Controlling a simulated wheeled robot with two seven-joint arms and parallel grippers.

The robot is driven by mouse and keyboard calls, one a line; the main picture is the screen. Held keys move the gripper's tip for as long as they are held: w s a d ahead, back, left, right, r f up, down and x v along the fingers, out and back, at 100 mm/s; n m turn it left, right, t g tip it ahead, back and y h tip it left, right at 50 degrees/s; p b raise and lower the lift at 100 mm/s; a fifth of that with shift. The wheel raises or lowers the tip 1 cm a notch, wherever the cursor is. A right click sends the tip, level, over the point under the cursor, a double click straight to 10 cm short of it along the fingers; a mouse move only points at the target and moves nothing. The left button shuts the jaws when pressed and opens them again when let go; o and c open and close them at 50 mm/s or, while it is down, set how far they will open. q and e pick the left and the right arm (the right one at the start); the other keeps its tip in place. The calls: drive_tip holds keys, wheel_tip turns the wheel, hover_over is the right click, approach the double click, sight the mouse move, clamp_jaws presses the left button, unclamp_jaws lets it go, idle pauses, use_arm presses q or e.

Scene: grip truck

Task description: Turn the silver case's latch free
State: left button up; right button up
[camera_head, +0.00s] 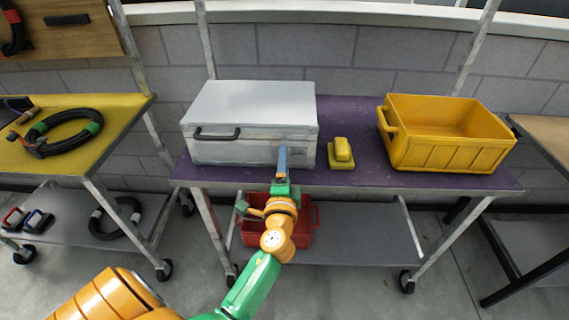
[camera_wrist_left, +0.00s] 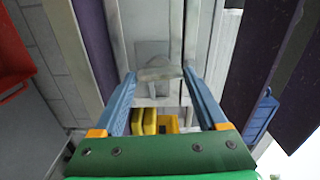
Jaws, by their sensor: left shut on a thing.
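The silver case (camera_head: 250,104) lies closed on the purple top of a cart, with a dark handle (camera_head: 217,133) on its front. My left gripper (camera_head: 283,153) is at the right part of the case's front and hides the latch in the head view. In the left wrist view, the grey latch (camera_wrist_left: 160,70) sits between the two blue fingertips of my left gripper (camera_wrist_left: 158,74), which is shut on it. The case's front (camera_wrist_left: 150,25) fills the space behind it. My right gripper is not in view.
A yellow block (camera_head: 341,154) stands just right of the case, and an open yellow crate (camera_head: 450,152) further right on the purple cart top (camera_head: 365,172). A red bin (camera_head: 307,232) is on the shelf below. A yellow-topped cart (camera_head: 85,158) stands at the left.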

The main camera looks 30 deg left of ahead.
use_arm(q)
drive_tip(key=shift+r+m, duration=0.15)
drive_tip(key=shift+m, duration=0.25)
drive_tip(key=o, duration=1.3)
drive_tip(key=shift+a, duration=0.2)
drive_tip(key=b+v, duration=0.1)
drive_tip(key=v, duration=0.6)
drive_tip(key=shift+b, duration=0.3)
drive_tip(key=shift+f, duration=0.2)
